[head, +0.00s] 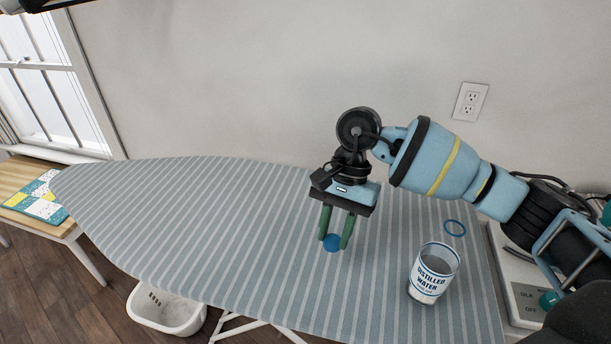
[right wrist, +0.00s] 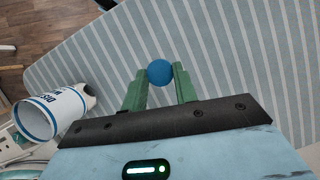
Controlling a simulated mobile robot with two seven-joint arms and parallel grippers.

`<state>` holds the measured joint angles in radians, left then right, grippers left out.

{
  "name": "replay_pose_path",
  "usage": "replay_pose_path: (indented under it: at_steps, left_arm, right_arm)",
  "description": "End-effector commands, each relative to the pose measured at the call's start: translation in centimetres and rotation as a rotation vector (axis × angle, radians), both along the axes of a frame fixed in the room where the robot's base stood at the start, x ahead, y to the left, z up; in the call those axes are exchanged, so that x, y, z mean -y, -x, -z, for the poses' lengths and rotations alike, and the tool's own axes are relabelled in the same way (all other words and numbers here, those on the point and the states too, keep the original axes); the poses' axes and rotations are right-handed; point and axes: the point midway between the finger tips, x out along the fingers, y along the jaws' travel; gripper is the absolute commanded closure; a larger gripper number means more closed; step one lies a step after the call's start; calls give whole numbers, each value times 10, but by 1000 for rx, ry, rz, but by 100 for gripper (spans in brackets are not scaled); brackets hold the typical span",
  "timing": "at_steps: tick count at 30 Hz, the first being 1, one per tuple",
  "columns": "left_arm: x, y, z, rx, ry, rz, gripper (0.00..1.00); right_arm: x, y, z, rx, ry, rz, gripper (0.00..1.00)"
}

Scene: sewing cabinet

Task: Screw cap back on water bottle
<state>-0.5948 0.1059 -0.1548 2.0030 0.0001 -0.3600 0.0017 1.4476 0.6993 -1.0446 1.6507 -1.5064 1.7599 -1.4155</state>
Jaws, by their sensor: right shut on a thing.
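The blue cap (head: 332,243) is held between the green fingertips of my right gripper (head: 337,238), over the striped ironing board. In the right wrist view the cap (right wrist: 160,72) looks round and sits between the two fingertips (right wrist: 160,76). My left gripper is not in view.
A blue ring (head: 455,228) lies on the ironing board (head: 200,215) behind the bottle. A grey appliance (head: 525,300) stands at the board's right end. A white basket (head: 165,312) is on the floor. The board's left part is clear.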

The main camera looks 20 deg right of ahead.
Motion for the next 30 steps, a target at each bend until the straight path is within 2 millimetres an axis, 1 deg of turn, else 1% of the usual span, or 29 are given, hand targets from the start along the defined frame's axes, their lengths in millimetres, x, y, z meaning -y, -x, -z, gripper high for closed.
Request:
replay_pose_path:
  at_steps: [1,3,6,9,13,21,23,30]
  left_arm:
    - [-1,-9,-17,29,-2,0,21]
    - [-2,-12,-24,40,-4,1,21]
    - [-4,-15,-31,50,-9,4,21]
    - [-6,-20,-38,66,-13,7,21]
    - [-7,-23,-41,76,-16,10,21]
    - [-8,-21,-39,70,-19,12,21]
    - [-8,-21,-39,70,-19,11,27]
    - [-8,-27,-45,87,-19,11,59]
  right_arm:
    - [4,13,-11,12,4,-94,96]
    - [9,29,-10,13,4,-218,96]
    - [15,46,-9,11,3,-358,96]
    - [19,58,-7,9,3,-455,96]
    - [22,66,-4,4,0,-514,96]
    - [22,67,-1,1,-1,-524,96]
    - [22,67,-2,1,-1,-524,96]
    - [22,69,-8,4,0,-559,96]
